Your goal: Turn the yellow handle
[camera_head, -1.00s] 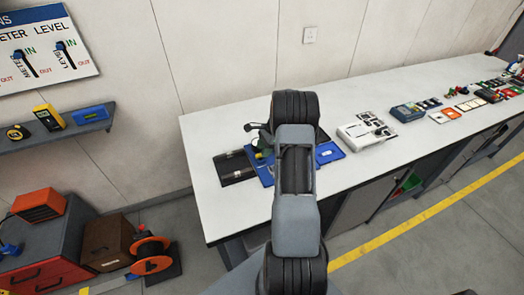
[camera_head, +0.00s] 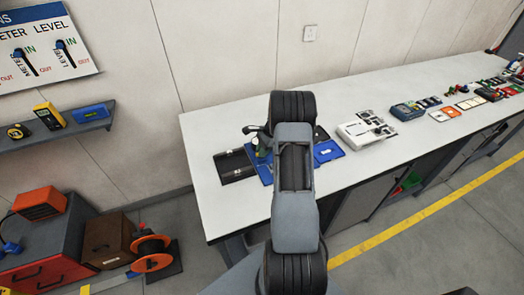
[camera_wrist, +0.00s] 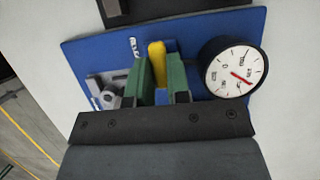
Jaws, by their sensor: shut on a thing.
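The yellow handle (camera_wrist: 157,64) shows in the wrist view, standing between the two green finger pads of my gripper (camera_wrist: 160,80). My gripper is shut on it, with one pad on each side. The handle's lower end is hidden behind the fingers. It is over a blue base plate (camera_wrist: 85,55) on the bench. In the head view my arm covers most of this spot, and the handle cannot be made out clearly there.
A round dial gauge (camera_wrist: 233,67) with a red needle stands close to the right of my gripper. A grey metal fitting (camera_wrist: 105,97) lies to the left. The white bench (camera_head: 215,205) holds a black case (camera_head: 234,165) and a white device (camera_head: 364,130) near my arm.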

